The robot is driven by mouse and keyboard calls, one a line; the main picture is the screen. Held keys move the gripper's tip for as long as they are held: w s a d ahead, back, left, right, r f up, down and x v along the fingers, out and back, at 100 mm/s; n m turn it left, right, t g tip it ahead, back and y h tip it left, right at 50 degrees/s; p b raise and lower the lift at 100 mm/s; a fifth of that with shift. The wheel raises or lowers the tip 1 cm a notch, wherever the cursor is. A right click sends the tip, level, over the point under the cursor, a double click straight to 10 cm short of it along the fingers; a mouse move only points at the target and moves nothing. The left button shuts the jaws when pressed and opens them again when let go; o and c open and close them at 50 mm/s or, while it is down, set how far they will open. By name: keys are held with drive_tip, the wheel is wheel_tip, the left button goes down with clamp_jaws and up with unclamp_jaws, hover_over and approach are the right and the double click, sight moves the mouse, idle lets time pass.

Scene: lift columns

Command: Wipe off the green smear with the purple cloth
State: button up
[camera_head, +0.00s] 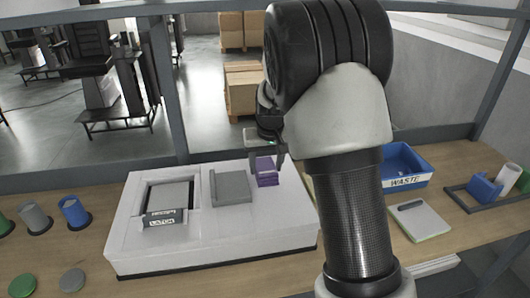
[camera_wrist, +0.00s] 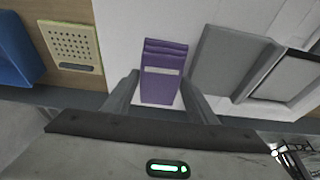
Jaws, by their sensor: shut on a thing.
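The purple cloth (camera_head: 267,172) is a folded block near the right end of the white machine's top. In the wrist view the cloth (camera_wrist: 163,55) stands between the two fingers and shows a pale band across it. My gripper (camera_wrist: 160,82) is shut on the cloth, with one finger on each side. In the head view my gripper (camera_head: 266,160) points down at the cloth, and my arm covers part of it. I cannot tell whether the cloth touches the surface. No green smear shows in either view; my arm hides part of the bench.
The white machine (camera_head: 210,245) carries a grey raised block (camera_head: 231,187) left of the cloth and a latch-marked lid (camera_head: 166,197). A blue waste bin (camera_head: 405,167) and a pale panel (camera_head: 419,221) are right of my arm. Cups (camera_head: 74,212) stand at left.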

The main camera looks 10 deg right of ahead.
drive_tip(key=shift+a+r+p, duration=0.1)
drive_tip(key=shift+r+p, duration=1.25)
drive_tip(key=shift+r, duration=1.2)
